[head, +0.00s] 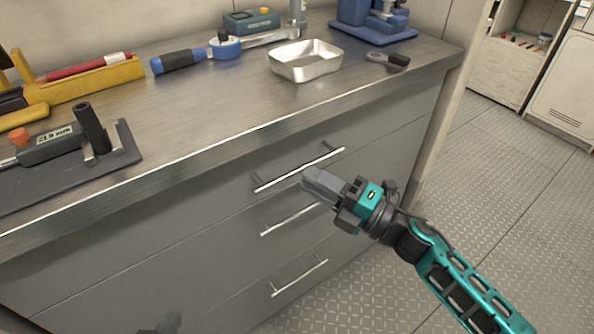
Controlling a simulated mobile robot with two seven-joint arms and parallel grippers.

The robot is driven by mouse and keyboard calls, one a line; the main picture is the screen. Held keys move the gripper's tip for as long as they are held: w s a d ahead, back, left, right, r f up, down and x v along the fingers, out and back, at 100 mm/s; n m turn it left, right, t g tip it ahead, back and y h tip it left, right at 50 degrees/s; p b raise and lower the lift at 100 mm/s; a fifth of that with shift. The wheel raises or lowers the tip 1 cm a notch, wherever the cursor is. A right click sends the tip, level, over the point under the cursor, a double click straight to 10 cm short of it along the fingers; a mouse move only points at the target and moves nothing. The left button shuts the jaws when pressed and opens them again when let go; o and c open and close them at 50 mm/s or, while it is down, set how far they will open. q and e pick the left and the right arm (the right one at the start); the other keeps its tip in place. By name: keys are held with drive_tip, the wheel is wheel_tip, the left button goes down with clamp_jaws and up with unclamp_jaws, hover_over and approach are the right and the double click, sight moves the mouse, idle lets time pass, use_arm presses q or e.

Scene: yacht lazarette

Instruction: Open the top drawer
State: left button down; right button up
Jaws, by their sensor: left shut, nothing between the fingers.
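The top drawer (210,205) is the uppermost grey front of the metal cabinet, and it sits flush with the cabinet face. Its bar handle (285,178) is silver and slants up to the right. My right gripper (313,181) comes in from the lower right, and its grey fingertips are at the bar's right half. They overlap the bar's lower edge in view; I cannot tell whether they touch or grip it. My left gripper (168,324) shows only as a dark, partly cut-off shape at the bottom edge, away from the handles, shut and empty.
Two lower drawers have similar handles (290,219) (299,278). The worktop holds a metal tray (306,72), a yellow tool holder (85,84), a blue-handled tool (180,61) and a blue device (375,28). The patterned floor (480,190) at right is clear.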

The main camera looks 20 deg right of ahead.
sight(299, 173)
drive_tip(key=shift+x, duration=2.15)
drive_tip(key=shift+c, duration=0.2)
clamp_jaws()
